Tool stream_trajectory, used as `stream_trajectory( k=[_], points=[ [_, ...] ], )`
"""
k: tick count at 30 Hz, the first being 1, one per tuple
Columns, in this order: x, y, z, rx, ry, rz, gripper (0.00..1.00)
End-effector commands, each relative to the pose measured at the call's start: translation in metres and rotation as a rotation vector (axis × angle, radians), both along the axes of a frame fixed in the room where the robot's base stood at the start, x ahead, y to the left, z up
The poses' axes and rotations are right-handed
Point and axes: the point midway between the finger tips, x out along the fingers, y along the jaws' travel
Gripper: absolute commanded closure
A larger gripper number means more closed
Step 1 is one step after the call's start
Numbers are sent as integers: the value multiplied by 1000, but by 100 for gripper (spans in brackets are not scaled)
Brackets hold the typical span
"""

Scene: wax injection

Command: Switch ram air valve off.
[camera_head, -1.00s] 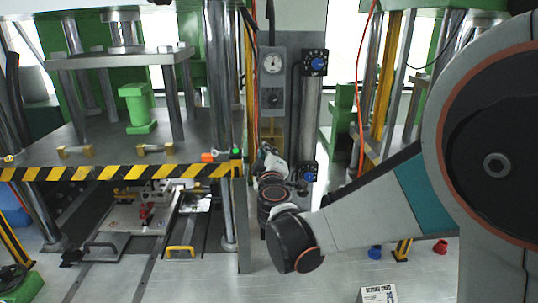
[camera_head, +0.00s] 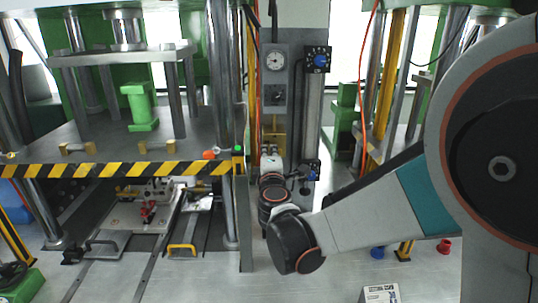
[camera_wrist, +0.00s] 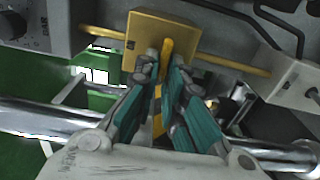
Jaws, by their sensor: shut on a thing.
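The ram air valve shows in the wrist view as a yellow block (camera_wrist: 160,30) on a yellow pipe, with a yellow lever (camera_wrist: 167,47) at its front. My gripper (camera_wrist: 163,65) has its two teal-padded fingers close together, one on each side of the lever, and is shut on it. The lever's lower part is partly hidden between the fingers. In the head view, my wrist and gripper are at the column below the gauge panel. The fingers are too small there to make out, and my arm hides part of that area.
A round gauge (camera_head: 275,60) and a grey panel are above the valve. Blue knobs (camera_head: 320,61) are on a post at its right. A press with a black-and-yellow striped edge (camera_head: 130,170) stands at the left. In the wrist view, a grey box (camera_wrist: 292,84) is at the right.

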Motion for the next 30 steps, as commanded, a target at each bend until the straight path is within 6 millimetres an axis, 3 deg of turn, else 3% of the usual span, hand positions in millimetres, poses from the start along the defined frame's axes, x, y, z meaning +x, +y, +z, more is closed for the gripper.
stream_trajectory(
  k=[11,12,14,30],
  points=[
    [-1,0,-1,-1,1,1,100],
    [-1,0,-1,-1,1,1,86],
    [-1,0,-1,-1,1,1,72],
    [0,0,0,6,0,0,72]
  ],
)
